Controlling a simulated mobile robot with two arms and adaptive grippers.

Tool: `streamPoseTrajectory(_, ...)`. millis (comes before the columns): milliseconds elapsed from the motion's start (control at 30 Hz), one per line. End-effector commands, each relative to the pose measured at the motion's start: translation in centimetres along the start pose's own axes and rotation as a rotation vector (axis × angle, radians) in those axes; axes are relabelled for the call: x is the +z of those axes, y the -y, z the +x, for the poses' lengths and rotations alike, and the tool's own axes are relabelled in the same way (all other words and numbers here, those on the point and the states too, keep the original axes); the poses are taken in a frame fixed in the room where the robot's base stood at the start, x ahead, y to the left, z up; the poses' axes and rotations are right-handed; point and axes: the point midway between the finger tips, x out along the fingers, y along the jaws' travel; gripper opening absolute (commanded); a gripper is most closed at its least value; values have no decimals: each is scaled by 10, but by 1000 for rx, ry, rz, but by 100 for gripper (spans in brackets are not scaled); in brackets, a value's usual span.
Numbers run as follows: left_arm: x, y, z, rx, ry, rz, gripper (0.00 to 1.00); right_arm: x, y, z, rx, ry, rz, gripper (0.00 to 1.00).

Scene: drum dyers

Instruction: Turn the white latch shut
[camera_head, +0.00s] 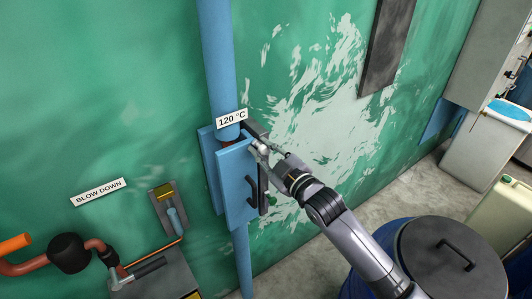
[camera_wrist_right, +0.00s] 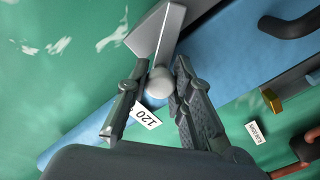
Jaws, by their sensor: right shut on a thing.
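The white latch (camera_wrist_right: 158,32) is a pale flat plate with a round knob (camera_wrist_right: 160,83) in the right wrist view. In the head view its pale end (camera_head: 261,149) shows small at the upper edge of the blue box door (camera_head: 236,185). My right gripper (camera_wrist_right: 155,75) is shut on the latch, one finger on each side of the knob. In the head view the right gripper (camera_head: 268,147) reaches the box from the right and partly hides the latch. My left gripper is in neither view.
A blue pipe (camera_head: 217,60) with a "120 °C" label (camera_head: 231,119) runs into the box. A dark handle (camera_head: 252,190) is on the box door. A lidded blue drum (camera_head: 440,255) stands below my right arm. A "BLOW DOWN" sign (camera_head: 98,192) and a lever switch (camera_head: 168,207) are left.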

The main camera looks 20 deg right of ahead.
Motion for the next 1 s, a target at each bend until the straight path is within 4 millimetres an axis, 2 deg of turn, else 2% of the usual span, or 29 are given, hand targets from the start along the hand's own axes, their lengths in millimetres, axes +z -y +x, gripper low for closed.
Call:
streamPoseTrajectory(100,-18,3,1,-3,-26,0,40,1,8,0,-5,-1,-110,0)
streamPoseTrajectory(233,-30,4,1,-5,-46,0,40,3,15,0,-5,-1,-233,0)
streamPoseTrajectory(667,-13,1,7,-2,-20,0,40,14,36,-1,-6,0,-628,0)
streamPoseTrajectory(1000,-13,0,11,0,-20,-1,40,22,45,-1,-6,0,-842,0)
